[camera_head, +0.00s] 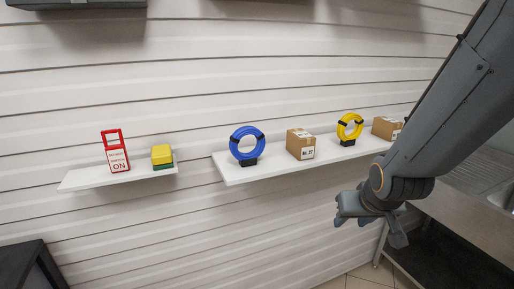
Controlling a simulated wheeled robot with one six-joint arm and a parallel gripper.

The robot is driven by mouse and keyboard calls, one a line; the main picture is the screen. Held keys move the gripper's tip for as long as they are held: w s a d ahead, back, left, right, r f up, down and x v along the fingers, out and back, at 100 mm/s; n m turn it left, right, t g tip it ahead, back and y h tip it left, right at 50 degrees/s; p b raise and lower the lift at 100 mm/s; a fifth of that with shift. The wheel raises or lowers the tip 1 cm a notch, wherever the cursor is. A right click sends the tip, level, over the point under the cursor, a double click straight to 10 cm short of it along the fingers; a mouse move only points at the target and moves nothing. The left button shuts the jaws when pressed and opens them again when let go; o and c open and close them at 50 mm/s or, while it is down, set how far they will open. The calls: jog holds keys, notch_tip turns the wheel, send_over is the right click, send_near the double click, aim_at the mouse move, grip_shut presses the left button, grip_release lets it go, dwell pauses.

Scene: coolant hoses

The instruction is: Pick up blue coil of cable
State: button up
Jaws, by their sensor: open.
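The blue coil of cable (233,149) stands upright on a small black holder at the left part of the longer white shelf (236,173). Dark ties show on its ring. My gripper (370,232) is open and empty, to the right of the coil and lower in the picture, in front of the shelf. It does not touch the coil. The coil is in full view.
A cardboard box (301,145), a yellow coil (342,132) and another box (386,128) stand to the right on the same shelf. A shorter shelf (90,178) at left holds a red sign (117,158) and a yellow-green block (162,154). A bench (466,207) is at right.

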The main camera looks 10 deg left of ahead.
jog(key=w+a+r+n+t+y+b, duration=0.25)
jog(key=w+a+r+t, duration=0.2)
jog(key=w+a, duration=0.6)
jog(key=n+t+y+b, duration=0.2)
jog(key=t+y, duration=0.2)
jog(key=y, duration=0.3)
send_near(263, 143)
jog(key=x, duration=0.3)
jog(key=shift+h, duration=0.25)
jog(key=p+x, duration=0.3)
jog(key=x, duration=0.3)
jog(key=shift+s+a+r, duration=0.1)
jog(key=shift+a+r, duration=0.1)
jog(key=shift+w+a+p, duration=0.35)
jog(key=shift+w, duration=0.25)
grip_shut()
